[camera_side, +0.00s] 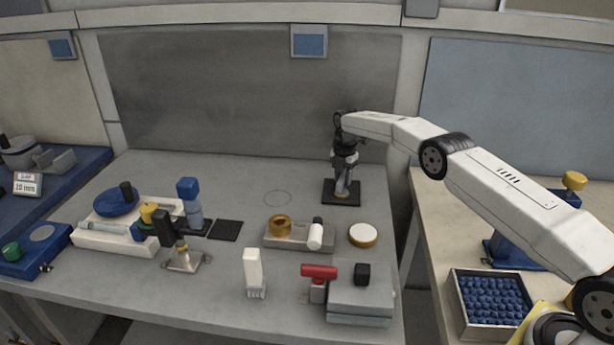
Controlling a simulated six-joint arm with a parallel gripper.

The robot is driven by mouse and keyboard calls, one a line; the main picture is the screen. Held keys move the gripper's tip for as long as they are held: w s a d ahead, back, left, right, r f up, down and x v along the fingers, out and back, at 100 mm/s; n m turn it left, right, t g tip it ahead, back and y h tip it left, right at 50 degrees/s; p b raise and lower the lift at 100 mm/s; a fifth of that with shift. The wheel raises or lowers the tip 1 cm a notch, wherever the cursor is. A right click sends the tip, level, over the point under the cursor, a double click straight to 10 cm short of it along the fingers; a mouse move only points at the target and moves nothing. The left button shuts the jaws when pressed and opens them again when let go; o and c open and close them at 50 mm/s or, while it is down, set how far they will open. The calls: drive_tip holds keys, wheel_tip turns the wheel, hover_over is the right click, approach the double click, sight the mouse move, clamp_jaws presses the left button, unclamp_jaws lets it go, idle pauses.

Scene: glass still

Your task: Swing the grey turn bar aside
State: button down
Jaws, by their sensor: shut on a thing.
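My gripper (343,182) points down over a square black pad (329,199) at the back right of the grey table. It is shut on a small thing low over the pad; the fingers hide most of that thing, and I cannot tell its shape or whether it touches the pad. I cannot pick out the grey turn bar for certain in this view. A grey box (360,306) with a black knob (362,274) and a red handle (319,271) beside it stands at the front right, apart from my gripper.
A grey tray (292,244) holds a brass ring and a white cylinder. A white round lid (362,235) lies right of it. A white upright block (253,273) stands in front. A blue-topped fixture (188,205) stands left. The table's back middle is clear.

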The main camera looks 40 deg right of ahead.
drive_tip(key=shift+n, duration=1.6)
drive_tip(key=shift+d+f, duration=0.1)
drive_tip(key=shift+n, duration=2)
drive_tip(key=shift+f, duration=0.1)
drive_tip(key=c, duration=0.6)
unclamp_jaws()
